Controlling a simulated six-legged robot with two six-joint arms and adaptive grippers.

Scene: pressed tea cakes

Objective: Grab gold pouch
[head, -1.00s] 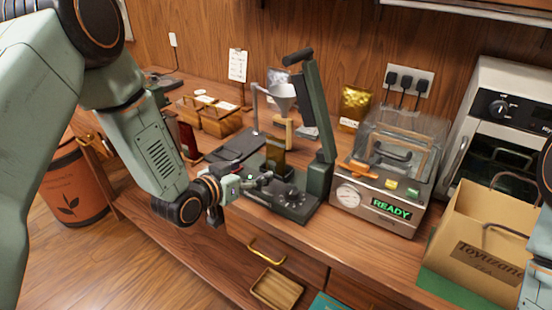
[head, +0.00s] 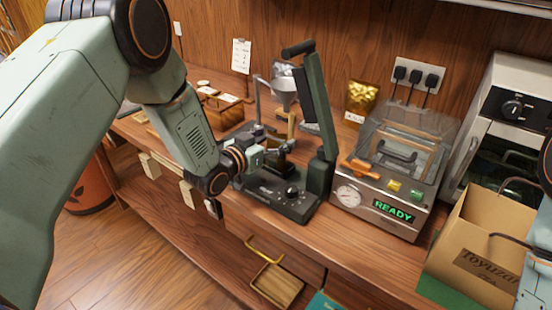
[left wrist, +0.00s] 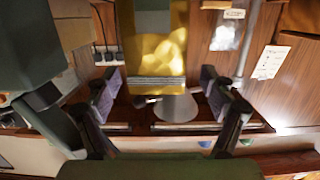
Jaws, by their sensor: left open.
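A gold pouch (left wrist: 157,45) with a grey seal strip stands out large in the left wrist view, which is upside down. My left gripper (head: 283,150) is at the dark lever sealer (head: 277,199) in the head view. Its two fingers (left wrist: 160,93) are open, spread to either side of the pouch's line, with a gap visible. The pouch near the gripper is mostly hidden in the head view. Another gold pouch (head: 361,99) stands at the back wall. My right gripper is out of view; only part of that arm shows at the right edge.
A raised lever arm (head: 321,110) stands just right of the gripper. A funnel (head: 284,92) is behind it. The machine reading READY (head: 385,205) and a cardboard box (head: 480,240) are to the right. Wooden boxes (head: 224,108) are at the back left.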

